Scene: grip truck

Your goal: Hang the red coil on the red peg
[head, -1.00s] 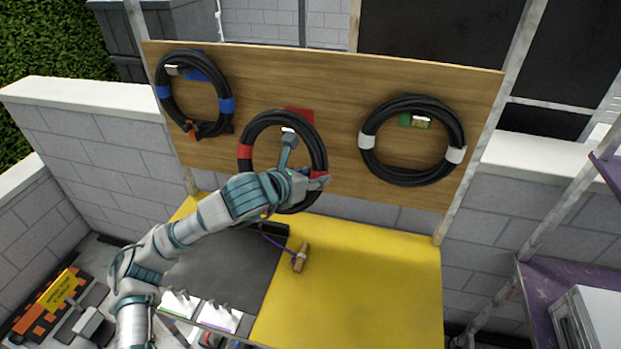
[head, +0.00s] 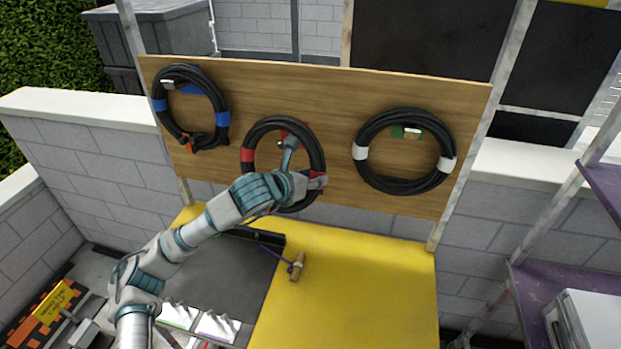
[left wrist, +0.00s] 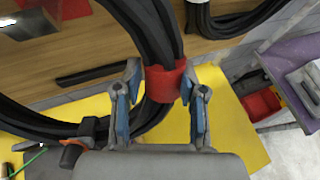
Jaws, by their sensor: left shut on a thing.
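The red coil (head: 249,141), a black cable ring with red bands, is upright in front of the middle of the wooden board. My left gripper (head: 318,182) is shut on its right side; in the left wrist view the fingers (left wrist: 160,92) straddle the red band (left wrist: 164,84). A small part of the red peg's plate (head: 284,133) shows inside the ring near its top, partly covered by the ring and my gripper. I cannot tell whether the coil rests on the peg. My right gripper is not in view.
A blue-banded coil (head: 222,119) hangs at the board's left and a white-banded coil (head: 361,152) at its right. The wooden board (head: 330,90) stands behind a yellow table (head: 350,290). A wooden-handled tool (head: 297,267) lies on the table. A purple shelf (head: 540,275) stands at the right.

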